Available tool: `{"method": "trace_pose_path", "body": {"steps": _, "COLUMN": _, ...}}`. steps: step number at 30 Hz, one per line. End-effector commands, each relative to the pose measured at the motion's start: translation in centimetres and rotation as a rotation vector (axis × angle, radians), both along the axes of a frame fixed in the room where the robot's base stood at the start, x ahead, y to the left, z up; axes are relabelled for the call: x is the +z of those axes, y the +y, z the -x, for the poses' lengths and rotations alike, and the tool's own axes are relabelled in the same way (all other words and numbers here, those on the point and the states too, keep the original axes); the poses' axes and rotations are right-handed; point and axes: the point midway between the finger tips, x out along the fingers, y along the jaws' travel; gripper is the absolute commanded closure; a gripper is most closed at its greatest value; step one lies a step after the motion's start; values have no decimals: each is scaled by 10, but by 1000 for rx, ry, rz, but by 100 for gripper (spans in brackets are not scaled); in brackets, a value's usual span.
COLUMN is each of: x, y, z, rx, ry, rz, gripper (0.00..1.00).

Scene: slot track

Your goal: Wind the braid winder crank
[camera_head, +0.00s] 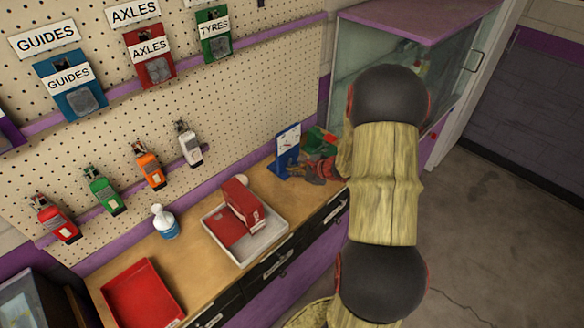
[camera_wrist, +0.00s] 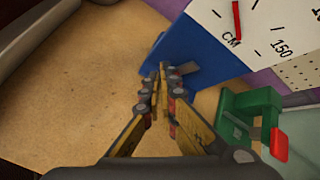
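The likely braid winder is a blue unit with an upright white scale panel (camera_head: 288,148), on the far end of the wooden counter. In the wrist view its blue body (camera_wrist: 200,45) fills the upper middle, and the panel (camera_wrist: 262,25) reads CM and 150 with a red pointer. A small grey piece (camera_wrist: 188,68), possibly the crank, shows against the blue body at my fingertips. My gripper (camera_wrist: 165,78) has its fingers almost together there; I cannot tell whether they hold that piece. In the head view my gripper (camera_head: 322,170) is beside the blue unit, partly behind my arm.
A green clamp-like device (camera_wrist: 250,115) with a red part (camera_wrist: 279,145) stands close to the right. A grey tray (camera_head: 268,240) with a red box (camera_head: 240,203), a spray bottle (camera_head: 164,222) and a red tray (camera_head: 142,295) are on the counter. A glass cabinet (camera_head: 347,75) stands behind.

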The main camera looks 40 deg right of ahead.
Motion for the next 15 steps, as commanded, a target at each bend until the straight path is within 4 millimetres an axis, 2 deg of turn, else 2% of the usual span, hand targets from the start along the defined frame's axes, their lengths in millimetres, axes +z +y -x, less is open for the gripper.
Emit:
{"method": "trace_pose_path", "body": {"steps": 1, "x": 5, "y": 0, "z": -5, "rx": 6, "ry": -11, "rz": 3, "gripper": 100}}
{"method": "trace_pose_path", "body": {"steps": 15, "x": 4, "y": 2, "z": -18, "rx": 8, "ry": -13, "rz": 4, "gripper": 100}}
